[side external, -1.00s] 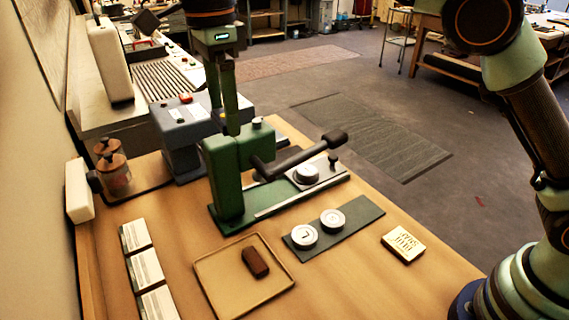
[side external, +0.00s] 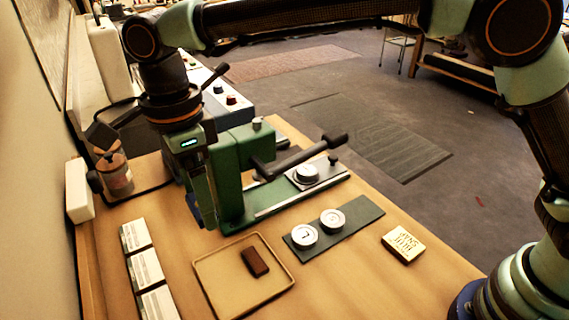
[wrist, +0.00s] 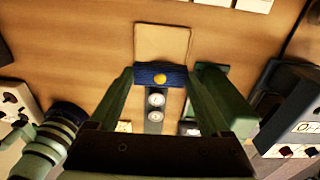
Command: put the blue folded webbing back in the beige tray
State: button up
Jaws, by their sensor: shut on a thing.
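My gripper (side external: 203,212) is shut on the blue folded webbing (wrist: 146,77), which has a round yellow spot on its face. In the wrist view the webbing is between the fingertips. In the side view only a sliver of it (side external: 193,207) shows beside the fingers. The beige tray (side external: 213,290) lies on the table in front of the gripper, nearer the side camera. It also shows beyond the webbing in the wrist view (wrist: 163,38). A dark brown block (side external: 255,261) lies in the tray, and the rest of its floor is bare.
The green press (side external: 232,175) with its black lever stands right beside the gripper. A dark strip with two round dials (side external: 304,236) lies right of the tray. White cards (side external: 145,268) line the left. A small cream box (side external: 402,244) is at the right.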

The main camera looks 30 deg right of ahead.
aim_at(223, 285)
notch_tip(223, 285, down, 20)
jog(key=shift+f, duration=0.1)
dwell(0.5)
jog(key=o, duration=1.3)
